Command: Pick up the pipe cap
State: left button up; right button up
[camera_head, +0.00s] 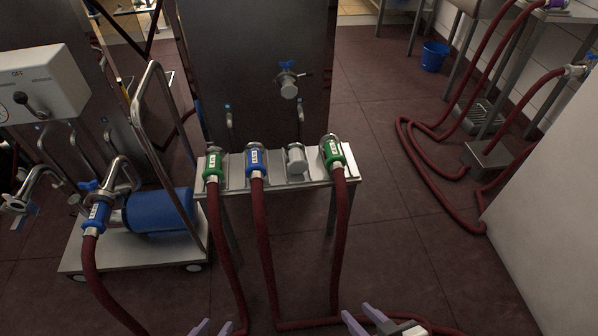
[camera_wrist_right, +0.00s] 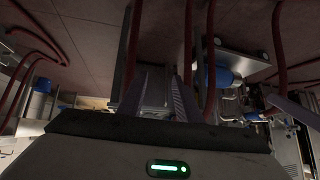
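The pipe cap (camera_head: 296,158) appears to be the short grey metal cap on the small steel rack (camera_head: 236,186). It sits between a blue-collared hose end (camera_head: 256,160) and a green-collared one (camera_head: 332,152). My left gripper (camera_head: 213,327) shows at the bottom edge with its two purple fingers apart, empty. My right gripper (camera_head: 361,314) is at the bottom, right of the rack, also open and empty. Both are well short of the rack in the head view. In the right wrist view the open fingers (camera_wrist_right: 158,85) show; I cannot make out the cap there.
Red hoses hang from the rack to the floor. A trolley with a blue pump motor (camera_head: 160,211) stands at left. A steel tank (camera_head: 258,60) with a valve (camera_head: 288,85) stands behind the rack.

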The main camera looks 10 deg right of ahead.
aim_at(295, 151)
jog(key=z, duration=1.2)
jog(key=i, duration=0.7)
jog(key=u, duration=0.75)
